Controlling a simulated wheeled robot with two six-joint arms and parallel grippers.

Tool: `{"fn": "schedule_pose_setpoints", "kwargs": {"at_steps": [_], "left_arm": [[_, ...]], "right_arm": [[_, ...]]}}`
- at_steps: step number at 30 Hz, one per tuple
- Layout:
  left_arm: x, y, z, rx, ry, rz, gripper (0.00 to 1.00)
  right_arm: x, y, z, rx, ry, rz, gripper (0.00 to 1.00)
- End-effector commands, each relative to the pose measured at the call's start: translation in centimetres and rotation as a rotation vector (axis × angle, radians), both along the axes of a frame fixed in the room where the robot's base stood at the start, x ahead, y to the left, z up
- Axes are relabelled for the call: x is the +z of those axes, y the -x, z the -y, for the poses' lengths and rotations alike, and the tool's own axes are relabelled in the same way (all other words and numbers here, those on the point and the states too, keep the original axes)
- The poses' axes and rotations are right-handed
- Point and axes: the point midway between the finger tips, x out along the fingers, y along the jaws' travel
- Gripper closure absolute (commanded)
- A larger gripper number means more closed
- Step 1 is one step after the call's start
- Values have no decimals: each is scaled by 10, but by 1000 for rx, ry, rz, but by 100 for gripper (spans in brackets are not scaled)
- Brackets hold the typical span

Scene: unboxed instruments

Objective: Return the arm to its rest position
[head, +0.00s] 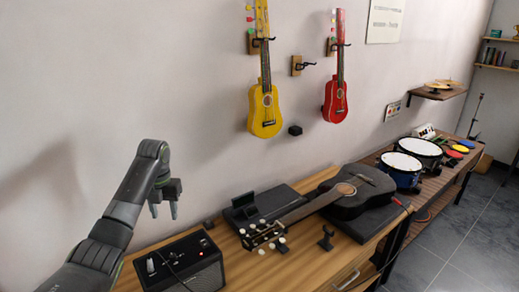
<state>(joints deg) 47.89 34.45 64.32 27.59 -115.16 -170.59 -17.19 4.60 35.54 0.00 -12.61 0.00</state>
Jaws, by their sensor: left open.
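My left arm comes in from the lower left of the head view. Its left gripper (163,211) points down, open and empty, in front of the wall and above the back of the bench, up and left of the black amplifier (197,270). The gripper appears apart from everything around it. My right gripper is not in view.
A black guitar (357,196) lies on a black case on the wooden bench (305,270). A yellow ukulele (265,110) and a red ukulele (336,98) hang on the wall, with an empty hook (299,65) between them. Drums (402,169) stand farther right.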

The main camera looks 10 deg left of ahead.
Motion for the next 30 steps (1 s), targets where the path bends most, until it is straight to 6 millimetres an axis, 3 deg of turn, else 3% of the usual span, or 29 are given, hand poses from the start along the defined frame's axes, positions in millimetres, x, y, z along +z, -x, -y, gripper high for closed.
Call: {"fn": "schedule_pose_setpoints", "kwargs": {"at_steps": [5, 11, 15, 21, 30], "left_arm": [[-21, 9, 6, 83, -16, 6, 56], [-81, 43, 23, 391, -54, 49, 56], [-121, 75, 39, 645, -61, 97, 56], [-164, 129, 62, 1023, -36, 169, 56], [-197, 219, 95, 1631, 69, 258, 56]], "right_arm": [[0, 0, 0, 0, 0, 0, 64], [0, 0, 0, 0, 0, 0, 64], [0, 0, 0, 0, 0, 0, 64], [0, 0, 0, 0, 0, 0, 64], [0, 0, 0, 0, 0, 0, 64]]}}
